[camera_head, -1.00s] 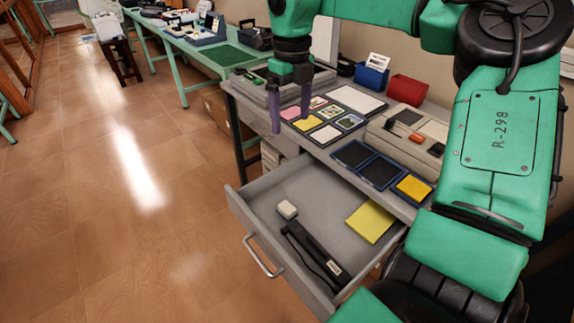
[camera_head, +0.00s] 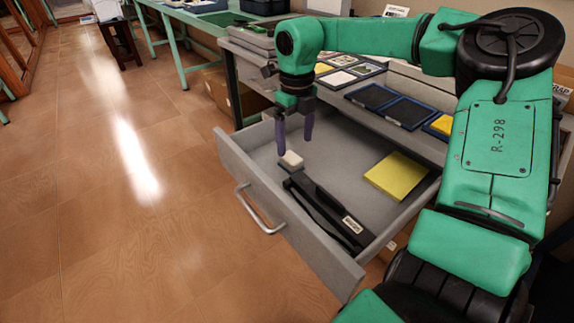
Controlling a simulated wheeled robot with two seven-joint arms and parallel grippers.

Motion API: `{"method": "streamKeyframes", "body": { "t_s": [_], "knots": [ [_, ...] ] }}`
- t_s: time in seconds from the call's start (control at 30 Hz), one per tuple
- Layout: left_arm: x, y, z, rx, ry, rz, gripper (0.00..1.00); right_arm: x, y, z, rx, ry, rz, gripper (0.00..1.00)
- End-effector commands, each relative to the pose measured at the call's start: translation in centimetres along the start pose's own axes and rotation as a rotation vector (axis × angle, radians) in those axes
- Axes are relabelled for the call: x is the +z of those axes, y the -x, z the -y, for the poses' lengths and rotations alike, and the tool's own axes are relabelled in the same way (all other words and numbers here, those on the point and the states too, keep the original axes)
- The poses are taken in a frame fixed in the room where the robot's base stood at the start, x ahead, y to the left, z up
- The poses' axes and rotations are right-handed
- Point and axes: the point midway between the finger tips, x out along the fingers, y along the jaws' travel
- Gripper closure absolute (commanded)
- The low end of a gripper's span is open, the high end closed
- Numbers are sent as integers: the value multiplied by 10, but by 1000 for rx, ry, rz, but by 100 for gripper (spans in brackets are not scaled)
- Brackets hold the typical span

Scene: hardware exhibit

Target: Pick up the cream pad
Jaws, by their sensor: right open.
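My right gripper (camera_head: 294,147) is over the drawer, pointing down. Its two purple fingers are apart and empty, with their tips just above and around the cream pad in the picture. I cannot tell the exact height gap. My left gripper is not in view.
A long black tool (camera_head: 325,212) lies close in front of the cream pad. A yellow pad (camera_head: 396,176) lies on the drawer's right side. Dark trays (camera_head: 372,96) sit on the table above. The drawer handle (camera_head: 258,212) faces the open floor.

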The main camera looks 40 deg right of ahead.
Motion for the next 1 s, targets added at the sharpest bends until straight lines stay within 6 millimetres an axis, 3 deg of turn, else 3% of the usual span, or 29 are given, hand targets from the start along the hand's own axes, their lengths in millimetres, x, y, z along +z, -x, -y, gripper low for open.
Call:
{"method": "streamKeyframes", "body": {
  "t_s": [0.37,0.6,0.63,0.8,0.87,1.0],
  "knots": [
    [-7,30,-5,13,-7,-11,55,-5,-62,-2,1,0,0,10],
    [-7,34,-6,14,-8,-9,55,-4,-67,-2,0,0,1,10],
    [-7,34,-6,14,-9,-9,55,-4,-67,-2,0,0,1,14],
    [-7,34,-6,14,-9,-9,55,-4,-67,-2,0,0,1,79],
    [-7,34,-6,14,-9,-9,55,-4,-67,-2,0,0,1,100],
    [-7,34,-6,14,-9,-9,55,-4,-66,-2,0,0,1,100]
  ]
}}
